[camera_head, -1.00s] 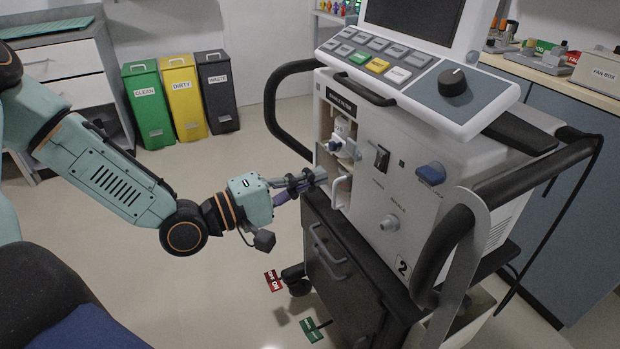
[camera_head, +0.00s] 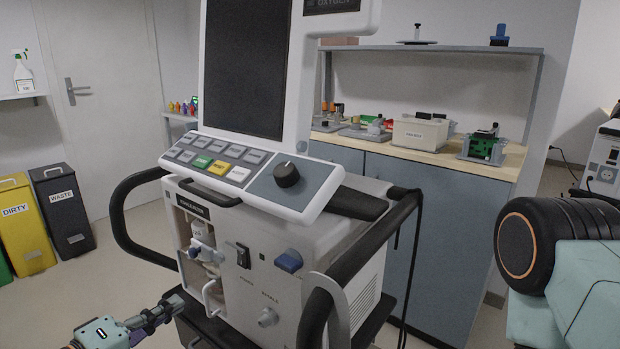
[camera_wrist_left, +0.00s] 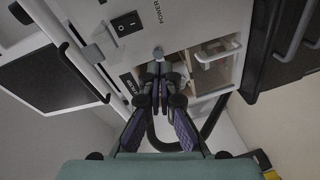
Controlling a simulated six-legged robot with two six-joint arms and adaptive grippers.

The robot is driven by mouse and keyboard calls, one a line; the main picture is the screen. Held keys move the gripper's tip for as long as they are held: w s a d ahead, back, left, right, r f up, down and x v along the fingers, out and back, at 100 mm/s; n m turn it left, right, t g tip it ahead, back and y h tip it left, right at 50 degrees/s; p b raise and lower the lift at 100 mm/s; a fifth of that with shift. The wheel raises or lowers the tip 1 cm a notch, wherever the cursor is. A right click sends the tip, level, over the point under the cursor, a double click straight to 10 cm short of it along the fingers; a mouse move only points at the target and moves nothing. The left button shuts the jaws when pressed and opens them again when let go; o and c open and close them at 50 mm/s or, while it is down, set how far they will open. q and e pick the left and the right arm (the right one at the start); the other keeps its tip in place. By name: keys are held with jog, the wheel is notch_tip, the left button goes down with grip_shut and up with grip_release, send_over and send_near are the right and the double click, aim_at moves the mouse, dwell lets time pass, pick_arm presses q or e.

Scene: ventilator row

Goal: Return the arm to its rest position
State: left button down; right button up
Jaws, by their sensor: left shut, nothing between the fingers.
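My left gripper (camera_head: 172,303) is at the lower left of the head view, with its fingers together and nothing between them. Its tips are close to the lower front of the ventilator (camera_head: 268,262), below the open filter bay; I cannot tell whether they touch it. The left wrist view shows the shut fingers (camera_wrist_left: 160,75) in front of the ventilator's panel, near the bay opening (camera_wrist_left: 207,58). Most of my left arm is outside the head view. Part of my right arm shows at the right edge; its gripper is not visible.
Yellow (camera_head: 27,228) and dark (camera_head: 66,212) bins stand at the left. A counter (camera_head: 440,150) with parts stands behind. Floor shows between bins and ventilator.

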pick_arm(q)
jog(key=s+d+f+m+g+y, duration=0.1)
jog(key=s+f+m+g+y, duration=0.25)
jog(key=f, duration=0.65)
jog(key=s+f+m+g+y, duration=0.1)
jog(key=s+f+g, duration=0.2)
jog(key=s+f, duration=0.2)
jog(key=s+f+m+g+y+p, duration=0.1)
jog(key=s+f+g, duration=0.3)
jog(key=s, duration=0.8)
jog(key=s+d+f+m+g+y, duration=0.1)
jog(key=s+f+m+g+y, duration=0.1)
jog(key=s, duration=0.7)
notch_tip(320, 180, down, 4)
jog(key=shift+s+r+m+g+p, duration=0.2)
jog(key=shift+m+g+p, duration=0.15)
jog(key=shift+m+g, duration=0.5)
